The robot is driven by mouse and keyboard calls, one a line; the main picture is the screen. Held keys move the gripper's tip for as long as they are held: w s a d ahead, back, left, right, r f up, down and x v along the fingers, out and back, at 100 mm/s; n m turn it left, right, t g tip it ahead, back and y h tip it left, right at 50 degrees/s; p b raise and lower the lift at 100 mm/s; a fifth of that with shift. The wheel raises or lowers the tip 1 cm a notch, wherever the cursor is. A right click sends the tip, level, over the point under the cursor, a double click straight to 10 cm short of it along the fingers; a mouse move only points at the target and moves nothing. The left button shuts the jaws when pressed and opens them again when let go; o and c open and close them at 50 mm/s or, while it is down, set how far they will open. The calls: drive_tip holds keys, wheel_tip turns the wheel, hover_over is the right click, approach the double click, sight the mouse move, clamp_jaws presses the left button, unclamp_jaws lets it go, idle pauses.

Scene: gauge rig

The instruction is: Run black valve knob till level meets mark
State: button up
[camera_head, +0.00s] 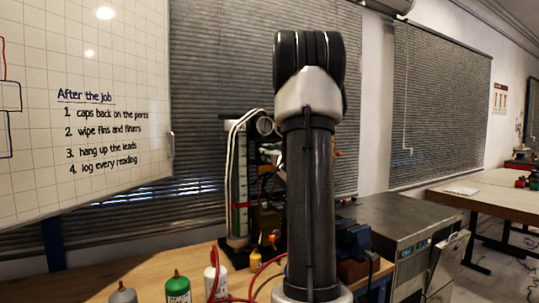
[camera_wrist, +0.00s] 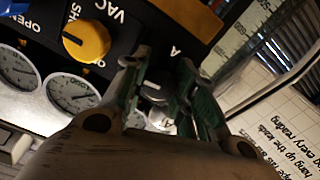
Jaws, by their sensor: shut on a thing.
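In the wrist view my gripper (camera_wrist: 160,84) is shut on the black valve knob (camera_wrist: 154,92). Only a small, dark piece of the knob shows between the green-edged fingers. A yellow knob (camera_wrist: 87,40) sits on the black panel (camera_wrist: 155,30) beside it, near the letters VAC. In the head view the tall gauge column (camera_head: 241,180) stands left of my arm, with a red mark (camera_head: 241,205) across it. Its scale also shows at the upper right of the wrist view (camera_wrist: 238,35). I cannot make out the liquid level. My arm hides my gripper and most of the panel in the head view.
Round dials (camera_wrist: 72,93) lie close beside my gripper in the wrist view. In the head view a green bottle (camera_head: 178,290), a white bottle (camera_head: 215,283) and red hoses stand on the wooden bench (camera_head: 140,285). A metal cabinet (camera_head: 400,228) stands at the right.

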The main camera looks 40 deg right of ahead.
drive_tip(key=n, duration=0.3)
drive_tip(key=shift+n, duration=0.3)
drive_tip(key=o, duration=1.1)
drive_tip(key=shift+c, duration=0.2)
drive_tip(key=shift+s, duration=0.1)
drive_tip(key=v, duration=1.2)
drive_tip(key=shift+a, duration=0.1)
